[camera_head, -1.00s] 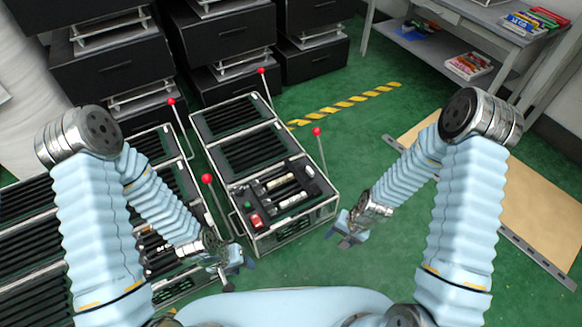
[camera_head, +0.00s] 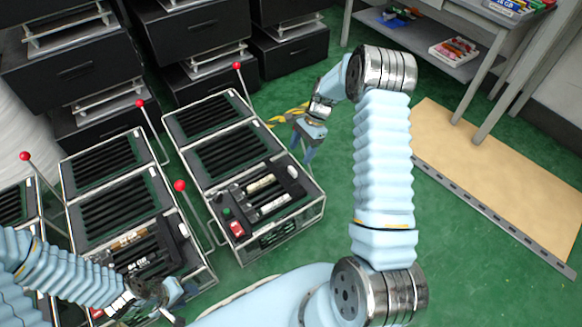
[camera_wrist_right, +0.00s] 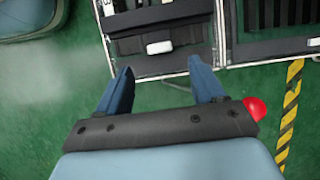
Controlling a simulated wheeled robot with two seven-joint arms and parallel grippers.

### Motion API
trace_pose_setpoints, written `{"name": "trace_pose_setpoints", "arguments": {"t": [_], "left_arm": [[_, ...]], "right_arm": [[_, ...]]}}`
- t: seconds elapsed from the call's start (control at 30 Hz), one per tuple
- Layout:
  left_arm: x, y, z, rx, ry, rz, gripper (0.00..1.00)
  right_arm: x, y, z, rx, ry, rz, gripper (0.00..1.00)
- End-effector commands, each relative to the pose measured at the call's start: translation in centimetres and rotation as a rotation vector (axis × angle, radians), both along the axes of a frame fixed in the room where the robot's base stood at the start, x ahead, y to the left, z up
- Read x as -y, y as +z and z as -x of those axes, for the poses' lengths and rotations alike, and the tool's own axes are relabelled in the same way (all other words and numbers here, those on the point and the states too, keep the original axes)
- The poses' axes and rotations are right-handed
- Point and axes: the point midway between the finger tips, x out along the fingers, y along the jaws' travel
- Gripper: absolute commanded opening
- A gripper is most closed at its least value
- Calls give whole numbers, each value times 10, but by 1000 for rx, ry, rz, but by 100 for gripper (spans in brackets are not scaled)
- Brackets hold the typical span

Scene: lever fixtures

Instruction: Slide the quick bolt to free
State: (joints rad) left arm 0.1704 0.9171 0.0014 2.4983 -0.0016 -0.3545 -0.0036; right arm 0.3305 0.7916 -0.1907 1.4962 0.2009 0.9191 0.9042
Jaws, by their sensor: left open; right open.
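My right gripper (camera_head: 302,153) is open and empty at the box's right side, fingers pointing down. In the right wrist view a red knob (camera_wrist_right: 256,108) shows beside its right finger, outside the jaws. I cannot tell which part is the quick bolt. My left gripper (camera_head: 180,304) is open, low at the left.
A similar box (camera_head: 105,160) stands to the left, with more red-knobbed rods. Black drawer cabinets (camera_head: 75,72) line the back. A grey table (camera_head: 440,75) and a tan board (camera_head: 500,180) are at the right.

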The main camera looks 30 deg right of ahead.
Motion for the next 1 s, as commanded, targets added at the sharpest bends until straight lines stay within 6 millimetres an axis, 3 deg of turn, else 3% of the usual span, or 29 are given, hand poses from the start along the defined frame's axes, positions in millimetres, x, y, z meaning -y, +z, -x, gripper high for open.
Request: {"name": "trace_pose_setpoints", "arguments": {"t": [0.1, 0.3, 0.5, 0.77, 1.0], "left_arm": [[0, -5, 0, -1, 0, 1, 43], [1, -8, 0, -1, -1, 2, 43], [1, -9, 0, -2, -1, 2, 43], [1, -9, 0, -2, -2, 2, 43], [1, -9, 0, -2, -1, 2, 43]], "right_arm": [[-11, -28, 1, -2, 1, -1, 68], [-24, -60, 2, -1, 1, 0, 68], [-29, -72, 3, 0, 1, 1, 68], [-29, -72, 2, 1, 1, 2, 68], [-29, -72, 2, 2, 1, 2, 31]]}}
